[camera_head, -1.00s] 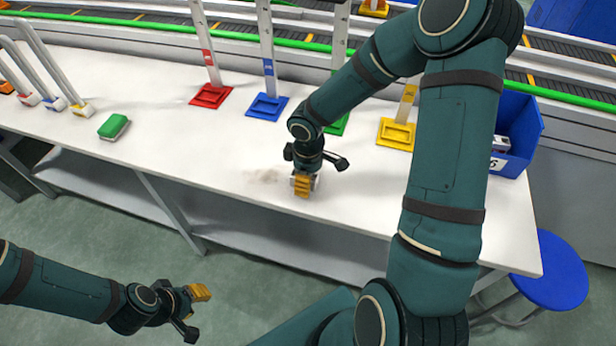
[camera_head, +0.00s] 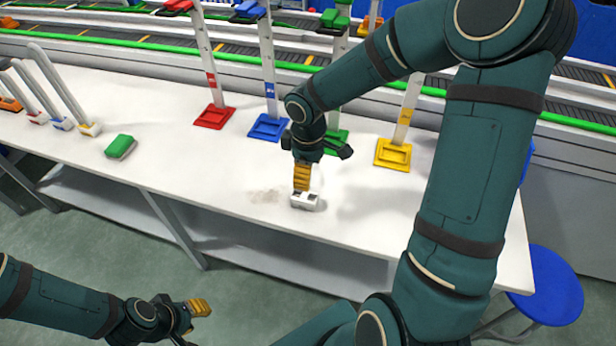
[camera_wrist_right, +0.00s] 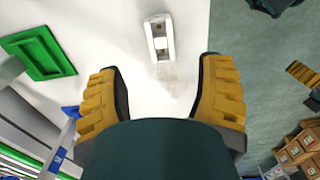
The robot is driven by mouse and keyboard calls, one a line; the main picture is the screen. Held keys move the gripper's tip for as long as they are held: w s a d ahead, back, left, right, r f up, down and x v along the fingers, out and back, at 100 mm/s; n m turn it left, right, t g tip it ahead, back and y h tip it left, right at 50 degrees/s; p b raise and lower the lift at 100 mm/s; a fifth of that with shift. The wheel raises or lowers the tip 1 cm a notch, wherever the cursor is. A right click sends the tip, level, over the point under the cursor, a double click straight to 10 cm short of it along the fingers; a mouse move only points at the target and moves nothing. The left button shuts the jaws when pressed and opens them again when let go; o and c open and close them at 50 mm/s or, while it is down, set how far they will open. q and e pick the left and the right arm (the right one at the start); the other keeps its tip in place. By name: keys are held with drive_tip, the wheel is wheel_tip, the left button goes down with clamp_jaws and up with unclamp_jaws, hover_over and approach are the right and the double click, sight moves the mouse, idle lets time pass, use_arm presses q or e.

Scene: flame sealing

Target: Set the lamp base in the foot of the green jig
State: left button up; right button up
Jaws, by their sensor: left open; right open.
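The lamp base (camera_head: 304,201) is a small white block with dark recesses, lying on the white table near its front edge. It also shows in the right wrist view (camera_wrist_right: 151,44), beyond the fingertips and apart from them. My right gripper (camera_head: 302,180) is open and empty, just behind and above the lamp base in the head view; its two yellow fingers (camera_wrist_right: 160,85) are spread wide. The green jig's foot (camera_head: 338,143) stands behind my right gripper, partly hidden by it. The foot shows as a green frame in the right wrist view (camera_wrist_right: 66,66). My left gripper (camera_head: 195,310) is open and empty, off the table's front.
Red (camera_head: 213,117), blue (camera_head: 267,127) and yellow (camera_head: 392,154) jigs stand in the same row. A conveyor with a green rail runs behind.

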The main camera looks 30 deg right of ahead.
drive_tip(key=s+a+f+m+y, duration=0.2)
drive_tip(key=s+a+f+m, duration=0.3)
drive_tip(key=a+f, duration=0.3)
drive_tip(key=s+a+f+m+t+y, duration=0.1)
drive_tip(key=s+a+f+m+y, duration=0.1)
drive_tip(key=s+a+f+m, duration=0.3)
drive_tip(key=a+f, duration=0.4)
drive_tip(key=f, duration=0.1)
drive_tip(key=shift+s+a+t, duration=0.2)
drive_tip(key=shift+a+t, duration=0.05)
drive_tip(key=shift+t, duration=0.05)
